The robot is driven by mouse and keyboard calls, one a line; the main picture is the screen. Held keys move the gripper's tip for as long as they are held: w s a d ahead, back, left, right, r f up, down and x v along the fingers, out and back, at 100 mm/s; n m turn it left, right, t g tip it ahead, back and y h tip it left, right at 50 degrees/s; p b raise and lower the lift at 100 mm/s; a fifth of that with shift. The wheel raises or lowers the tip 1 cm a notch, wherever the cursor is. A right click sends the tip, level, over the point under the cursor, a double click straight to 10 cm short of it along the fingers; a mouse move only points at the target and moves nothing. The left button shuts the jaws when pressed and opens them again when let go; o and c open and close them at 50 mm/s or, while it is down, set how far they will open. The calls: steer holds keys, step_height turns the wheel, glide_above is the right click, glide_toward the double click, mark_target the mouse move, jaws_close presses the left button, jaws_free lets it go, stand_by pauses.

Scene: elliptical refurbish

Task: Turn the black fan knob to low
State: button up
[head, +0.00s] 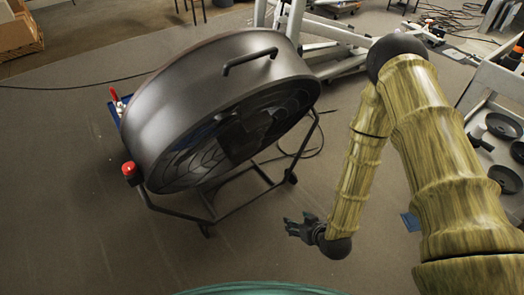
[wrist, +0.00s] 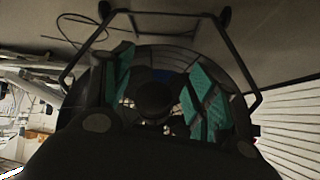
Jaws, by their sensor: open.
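A large black drum fan (head: 215,95) stands on a tubular frame in the left half of the head view, its grille facing down and to the right. It also shows in the wrist view (wrist: 185,55), behind my fingers. I cannot make out the black fan knob in either view. My gripper (head: 291,226) is low, just right of the fan's stand and apart from it, with its fingers pointing left.
The fan frame's legs (head: 245,203) stand on the floor close to my gripper. A red knob-like part (head: 129,169) sits at the frame's left side. A metal rack (head: 495,85) and black round parts (head: 503,126) are at the right. Grey floor (head: 70,225) is clear at left.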

steer(key=w+a+r+n+t+y+b, duration=0.2)
steer(key=w+a+n+t+y+b, duration=0.25)
steer(key=w, duration=0.75)
steer(key=n+t+y+b, duration=0.1)
steer(key=t+y+b, duration=0.3)
steer(key=t+b, duration=0.25)
glide_toward(260, 140)
steer(key=shift+g, duration=0.5)
steer(key=x, duration=0.6)
steer(key=b+x, duration=0.1)
steer(key=x, duration=0.2)
steer(key=shift+w+d+r, duration=0.15)
steer(key=shift+w+r, duration=0.05)
steer(key=shift+r, duration=0.15)
steer(key=shift+c, duration=0.2)
steer(key=c, duration=1)
